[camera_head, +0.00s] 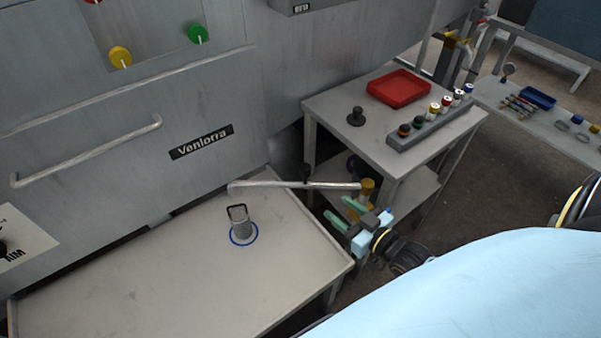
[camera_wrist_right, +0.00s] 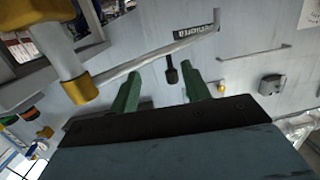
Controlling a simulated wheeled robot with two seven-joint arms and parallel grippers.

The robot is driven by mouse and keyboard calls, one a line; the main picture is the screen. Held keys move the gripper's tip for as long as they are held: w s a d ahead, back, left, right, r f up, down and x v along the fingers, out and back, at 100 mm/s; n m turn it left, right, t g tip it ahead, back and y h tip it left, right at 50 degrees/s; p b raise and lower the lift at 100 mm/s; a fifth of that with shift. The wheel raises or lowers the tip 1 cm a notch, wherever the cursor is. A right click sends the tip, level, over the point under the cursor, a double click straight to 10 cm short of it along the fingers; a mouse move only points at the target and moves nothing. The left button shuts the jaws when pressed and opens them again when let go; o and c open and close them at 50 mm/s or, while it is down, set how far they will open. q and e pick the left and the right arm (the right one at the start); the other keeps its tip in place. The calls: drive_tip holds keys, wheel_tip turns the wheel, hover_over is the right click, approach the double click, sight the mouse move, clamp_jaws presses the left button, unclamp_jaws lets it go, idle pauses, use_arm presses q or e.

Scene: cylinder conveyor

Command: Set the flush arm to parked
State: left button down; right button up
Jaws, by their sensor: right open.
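The flush arm (camera_head: 275,185) is a pale metal bar above the front right part of the table. It runs from a brass-coloured post (camera_head: 367,188) at its right end to a bent tip at its left. A black knob (camera_head: 306,173) stands up from the bar. In the right wrist view the bar (camera_wrist_right: 140,66), the brass post (camera_wrist_right: 82,88) and the knob (camera_wrist_right: 171,73) show beyond my fingers. My right gripper (camera_head: 343,210) is open, its green fingers just short of the bar and apart from it. The right wrist view shows the knob between the open fingertips (camera_wrist_right: 163,80). My left gripper is not seen.
A grey cylinder with a black handle (camera_head: 241,222) stands in a blue ring on the table (camera_head: 130,290). The grey machine wall (camera_head: 130,180) with a long handle rises behind. A cart (camera_head: 340,105) with a red tray (camera_head: 399,88) and a peg rack stands at the back right.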

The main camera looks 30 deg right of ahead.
drive_tip(key=t, duration=0.1)
approach(309, 174)
drive_tip(key=f, duration=0.1)
drive_tip(key=shift+y, duration=0.6)
drive_tip(key=x, duration=0.3)
drive_tip(key=b+x, duration=0.1)
drive_tip(key=x, duration=0.5)
drive_tip(key=shift+w+d+r, duration=0.1)
drive_tip(key=shift+d+r, duration=0.2)
drive_tip(key=shift+d, duration=0.05)
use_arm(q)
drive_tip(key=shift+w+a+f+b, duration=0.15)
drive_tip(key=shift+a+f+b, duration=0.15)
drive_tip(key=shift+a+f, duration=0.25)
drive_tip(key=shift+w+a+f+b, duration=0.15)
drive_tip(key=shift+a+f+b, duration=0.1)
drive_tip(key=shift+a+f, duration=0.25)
use_arm(e)
drive_tip(key=x, duration=0.4)
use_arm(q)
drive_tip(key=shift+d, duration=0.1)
use_arm(e)
drive_tip(key=shift+c, duration=0.9)
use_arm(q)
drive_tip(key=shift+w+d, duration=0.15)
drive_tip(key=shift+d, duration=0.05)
use_arm(e)
clamp_jaws()
